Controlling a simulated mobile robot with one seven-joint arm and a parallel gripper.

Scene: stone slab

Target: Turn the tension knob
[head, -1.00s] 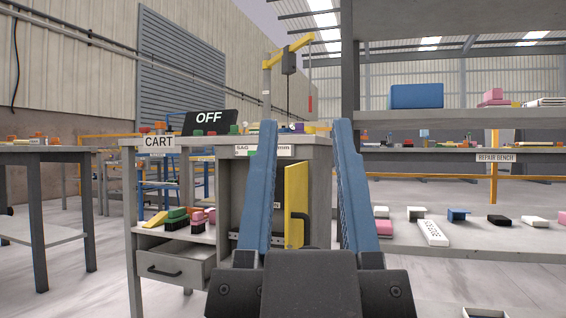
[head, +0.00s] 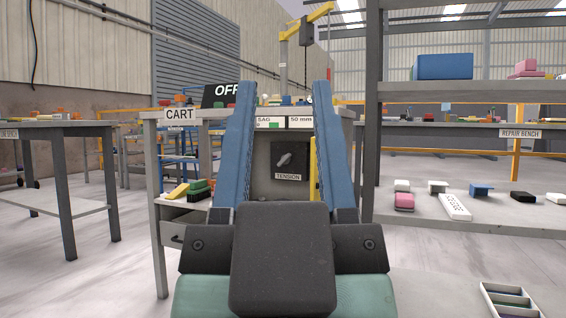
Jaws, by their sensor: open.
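The tension knob (head: 284,160) is a small grey pointer knob on a dark square panel (head: 290,178) marked TENSION. The panel sits on the front of the grey cart, under its top. The knob's pointer is tilted, with one end up and to the right. My gripper (head: 277,98) is open, its two long blue fingers apart and pointing ahead. In the picture the knob shows between the fingers. Nothing is held, and the gripper looks well short of the panel.
Above the panel, the cart carries a display (head: 285,122) reading SAG and 50 mm, with a green patch. A yellow upright (head: 313,178) stands just right of the panel, partly behind my right finger. The repair bench (head: 470,114) is at right; a divided tray (head: 508,302) lies lower right.

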